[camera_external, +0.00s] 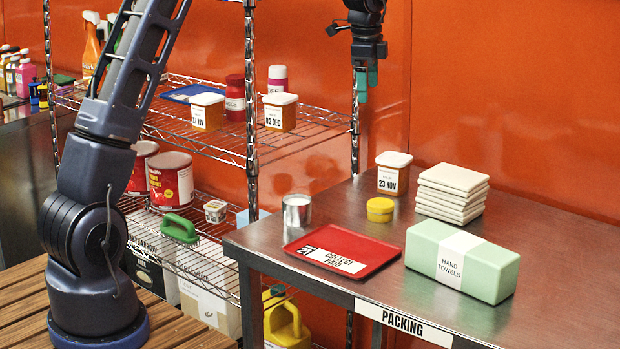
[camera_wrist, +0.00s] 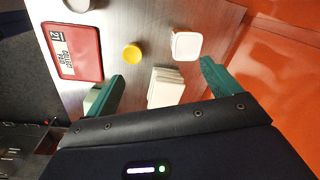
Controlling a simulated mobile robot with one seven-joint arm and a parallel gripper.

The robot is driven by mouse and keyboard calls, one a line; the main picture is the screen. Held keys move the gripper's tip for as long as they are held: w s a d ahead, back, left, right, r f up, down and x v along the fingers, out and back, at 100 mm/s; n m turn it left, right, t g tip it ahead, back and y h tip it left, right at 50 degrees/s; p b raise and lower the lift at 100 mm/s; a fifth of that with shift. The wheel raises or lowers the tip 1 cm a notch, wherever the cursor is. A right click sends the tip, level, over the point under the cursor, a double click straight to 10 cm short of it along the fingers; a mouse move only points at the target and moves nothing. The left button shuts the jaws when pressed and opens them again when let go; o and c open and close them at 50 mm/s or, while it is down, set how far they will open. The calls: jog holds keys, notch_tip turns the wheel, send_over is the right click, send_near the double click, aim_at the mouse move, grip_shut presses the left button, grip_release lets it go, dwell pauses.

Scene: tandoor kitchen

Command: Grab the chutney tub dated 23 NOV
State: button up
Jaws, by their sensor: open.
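The chutney tub labelled 23 NOV (camera_external: 392,174) stands upright on the steel packing table (camera_external: 545,235), near its back edge, with a white lid and an orange-brown body. In the wrist view its white lid (camera_wrist: 187,46) shows from above, beyond my fingertips. My gripper (camera_external: 367,82) is open and empty, high above the table, up and to the left of the tub in the outside view. In the wrist view its teal fingers (camera_wrist: 158,80) are spread apart. Two similar tubs, one marked 02 DEC (camera_external: 280,112) and one with a partly hidden date (camera_external: 207,112), stand on the wire shelf.
A stack of cream tiles or cloths (camera_external: 452,192) stands just right of the tub. A small yellow tub (camera_external: 380,210) is in front of it. A metal cup (camera_external: 297,210), red tray (camera_external: 335,253) and green hand-towel box (camera_external: 460,262) occupy the table. The wire rack (camera_external: 252,80) stands left.

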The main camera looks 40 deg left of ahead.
aim_at(395, 157)
jog(key=w+f+m, duration=0.1)
jog(key=w+f, duration=0.2)
jog(key=f, duration=0.1)
jog(key=w+f+m, duration=0.1)
jog(key=w+f, duration=0.2)
jog(key=w+d+f+m, duration=0.1)
jog(key=w+f, duration=0.2)
jog(key=f, duration=0.1)
jog(key=shift+w+f+g, duration=0.3)
jog(key=shift+w+g, duration=0.05)
jog(key=shift+g, duration=0.05)
notch_tip(395, 157, down, 6)
jog(key=shift+r, duration=0.1)
jog(key=shift+s+d+f, duration=0.1)
jog(key=shift+f, duration=1.2)
jog(key=shift+s+d+f, duration=0.1)
jog(key=shift+f, duration=1.15)
jog(key=shift+c, duration=0.4)
jog(key=c, duration=1)
jog(key=shift+w+r, duration=0.1)
jog(key=shift+c, duration=0.2)
